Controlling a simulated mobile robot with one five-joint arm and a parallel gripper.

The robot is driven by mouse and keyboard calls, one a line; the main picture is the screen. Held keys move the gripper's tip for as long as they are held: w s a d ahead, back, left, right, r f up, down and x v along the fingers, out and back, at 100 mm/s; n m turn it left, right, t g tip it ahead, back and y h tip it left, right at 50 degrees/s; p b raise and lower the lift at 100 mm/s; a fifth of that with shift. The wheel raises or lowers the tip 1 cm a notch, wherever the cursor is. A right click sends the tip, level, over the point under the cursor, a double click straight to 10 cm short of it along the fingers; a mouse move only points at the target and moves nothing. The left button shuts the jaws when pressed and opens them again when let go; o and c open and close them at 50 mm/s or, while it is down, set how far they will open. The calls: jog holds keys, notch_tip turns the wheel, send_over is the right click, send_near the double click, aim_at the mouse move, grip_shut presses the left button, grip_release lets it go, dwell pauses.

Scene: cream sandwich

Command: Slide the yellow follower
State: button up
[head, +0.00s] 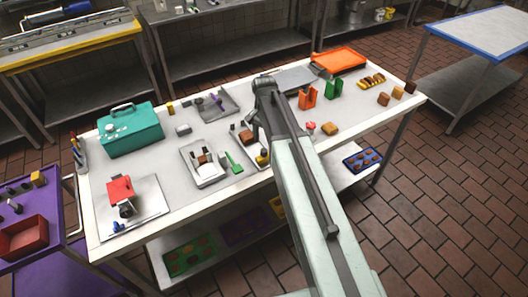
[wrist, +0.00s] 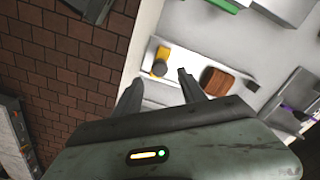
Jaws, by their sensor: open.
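The yellow follower (wrist: 160,66) is a small yellow piece with a dark lower part, in a pale tray or channel (wrist: 238,86) near the table's edge in the wrist view. In the head view it shows as a small yellow spot (head: 262,160) just below my gripper (head: 256,141). In the wrist view my gripper (wrist: 160,77) is open, its two dark fingers spread on either side of the follower's near end. The fingers look empty. I cannot tell whether either one touches the follower. A brown block (wrist: 217,80) sits in the same tray to the right.
A white tray with small blocks (head: 208,178) and a green piece (head: 233,161) lie to the left. A teal toolbox (head: 130,130) stands at the back left. Orange (head: 307,97) and green (head: 333,89) holders stand to the right. The table's front edge (head: 190,222) is close.

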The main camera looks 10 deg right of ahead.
aim_at(264, 150)
notch_tip(264, 150, down, 6)
jog(key=b, duration=0.4)
jog(key=shift+r, duration=0.25)
grip_shut()
dwell(0.9)
